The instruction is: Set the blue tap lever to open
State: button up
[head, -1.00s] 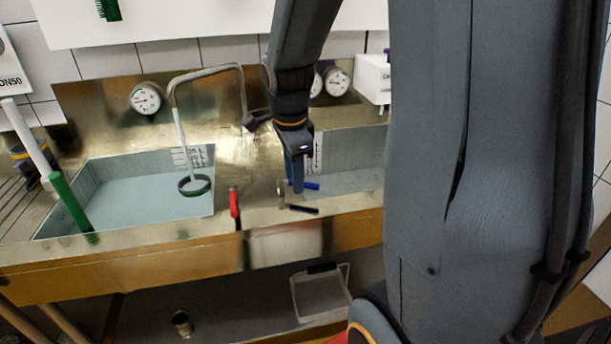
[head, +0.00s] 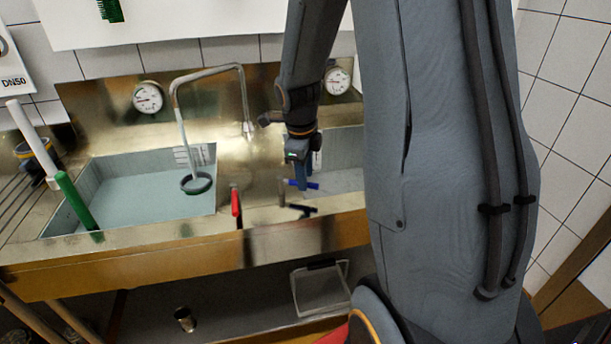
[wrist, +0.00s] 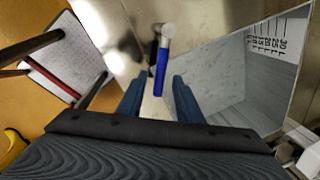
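The blue tap lever (head: 313,186) sticks out sideways from a silver tap post (head: 282,192) at the front rim of the sink unit. In the wrist view the blue lever (wrist: 161,72) points from its silver hub (wrist: 168,30) down toward my gripper. My gripper (head: 302,186) points down at the lever and hides its middle in the head view. In the wrist view the two fingers of my gripper (wrist: 158,92) are apart, with the lever's free end between them in the picture. No contact can be made out.
A red lever (head: 236,203) stands upright to the left. The right basin (head: 345,180) lies behind my gripper. A dark bar-like shape (head: 302,210) shows below the lever; I cannot tell what it is.

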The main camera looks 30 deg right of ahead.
jog(key=shift+w+d+f, duration=0.1)
jog(key=shift+f, duration=0.6)
jog(key=shift+c, duration=0.4)
grip_shut()
